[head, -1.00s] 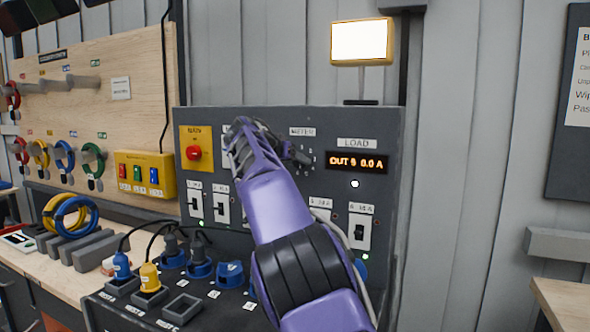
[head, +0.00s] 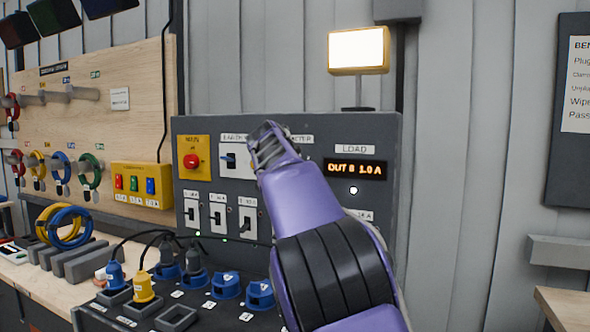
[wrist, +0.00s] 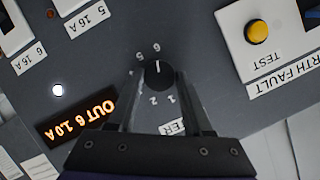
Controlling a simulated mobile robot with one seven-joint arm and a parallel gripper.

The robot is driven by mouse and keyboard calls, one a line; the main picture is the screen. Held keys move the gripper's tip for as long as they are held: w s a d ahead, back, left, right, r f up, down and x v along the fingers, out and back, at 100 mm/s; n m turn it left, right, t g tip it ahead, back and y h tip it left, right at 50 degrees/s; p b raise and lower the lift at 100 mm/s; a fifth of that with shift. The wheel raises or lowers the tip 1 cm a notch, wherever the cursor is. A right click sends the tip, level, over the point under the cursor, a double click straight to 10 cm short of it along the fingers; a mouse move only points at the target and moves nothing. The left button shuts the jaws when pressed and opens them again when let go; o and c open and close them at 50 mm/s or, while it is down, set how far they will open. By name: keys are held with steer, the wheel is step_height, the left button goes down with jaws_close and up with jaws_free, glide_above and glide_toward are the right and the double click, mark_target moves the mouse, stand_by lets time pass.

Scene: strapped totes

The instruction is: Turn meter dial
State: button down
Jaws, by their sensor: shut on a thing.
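The meter dial (wrist: 158,76) is a round black knob on the grey panel, ringed by small white numerals. In the wrist view, which is upside down, its white pointer line is toward the 6. My gripper (wrist: 159,70) has one finger on each side of the dial and is shut on it. In the head view my gripper (head: 268,145) is against the panel, and my arm hides the dial and most of its label. The orange display (wrist: 76,119) reads OUT 6 1.0 A; in the head view (head: 356,170) its digit is less clear.
The yellow test button (wrist: 257,31) is close by. Plugs and sockets (head: 176,318) fill the ledge below. A lit lamp (head: 358,50) stands above the panel.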

steer(key=shift+f, duration=0.1)
stand_by(0.3)
steer(key=shift+c, duration=1.6)
jaws_free()
steer(key=shift+s, duration=0.1)
steer(key=v, duration=1.7)
steer(key=shift+s+d+r, duration=0.1)
steer(key=shift+r, duration=0.1)
